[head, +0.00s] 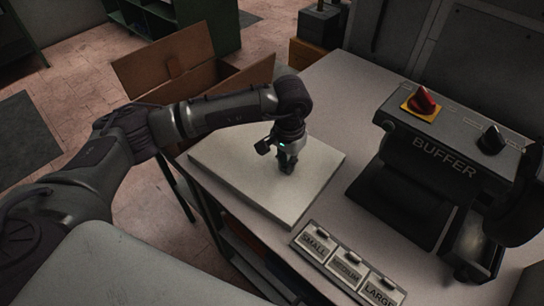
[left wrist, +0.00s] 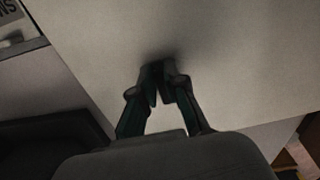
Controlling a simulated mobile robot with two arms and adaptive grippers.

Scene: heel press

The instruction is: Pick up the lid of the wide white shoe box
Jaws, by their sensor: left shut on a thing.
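The white lid (head: 262,192) is a wide, flat, pale square at the left edge of the table, with a shallow rim. Whether a box body is under it I cannot tell. My left gripper (head: 286,168) points down at the middle of the lid's top, its fingers close together. In the left wrist view, the gripper's fingertips (left wrist: 162,82) meet at a dark patch on the lid (left wrist: 235,65). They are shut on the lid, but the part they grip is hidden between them. My right gripper is not in view.
The grey table (head: 350,105) holds a machine marked BUFFER (head: 443,155) with a red knob (head: 424,100) to the right. A rack of SMALL, MEDIUM and LARGE labels (head: 345,264) lies at the front edge. An open cardboard box (head: 180,75) stands on the floor behind my arm.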

